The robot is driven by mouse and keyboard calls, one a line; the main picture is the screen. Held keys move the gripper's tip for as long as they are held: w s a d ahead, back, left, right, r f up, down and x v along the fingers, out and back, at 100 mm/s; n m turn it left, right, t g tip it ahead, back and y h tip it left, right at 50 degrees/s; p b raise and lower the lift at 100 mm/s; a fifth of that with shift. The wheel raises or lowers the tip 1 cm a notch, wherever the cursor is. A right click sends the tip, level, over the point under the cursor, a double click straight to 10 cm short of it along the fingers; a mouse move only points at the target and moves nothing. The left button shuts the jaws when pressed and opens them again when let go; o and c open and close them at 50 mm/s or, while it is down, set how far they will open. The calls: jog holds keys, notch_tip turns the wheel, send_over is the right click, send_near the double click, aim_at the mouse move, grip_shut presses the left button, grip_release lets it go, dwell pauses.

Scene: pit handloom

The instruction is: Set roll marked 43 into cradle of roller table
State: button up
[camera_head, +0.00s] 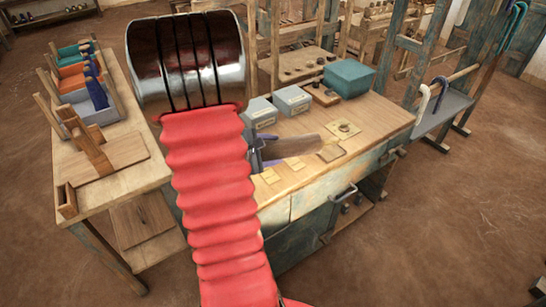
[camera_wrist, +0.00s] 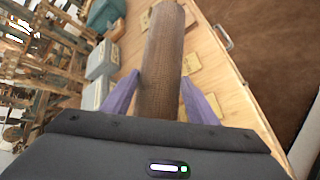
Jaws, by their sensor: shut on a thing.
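A brown woven-looking roll (camera_wrist: 163,60) stretches away between the two purple fingers of my gripper (camera_wrist: 160,80) in the wrist view. My gripper is shut on it near its close end. In the head view the roll (camera_head: 296,146) shows over the wooden bench top, and a purple finger shows beside my red-sleeved arm, which hides most of my gripper. I cannot read any number on the roll. A wooden table (camera_head: 122,182) at the left carries an upright wooden frame (camera_head: 88,147) and a flat board; I cannot tell whether this is the cradle.
The bench (camera_head: 385,127) holds grey boxes (camera_head: 292,100), a teal block (camera_head: 350,77) and several small tan cards (camera_head: 270,176). Orange, teal and blue items (camera_head: 75,70) stand in a rack on the left table. Loom posts stand behind.

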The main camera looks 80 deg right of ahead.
aim_at(267, 159)
jog(key=shift+f, duration=1.55)
jog(key=o, duration=1.7)
jog(key=shift+f, duration=0.15)
jog(key=shift+o, duration=0.2)
jog(key=shift+f, duration=0.1)
jog(key=shift+a, duration=0.1)
jog(key=v, duration=1.3)
jog(key=shift+a+r, duration=0.15)
jog(key=shift+r, duration=0.25)
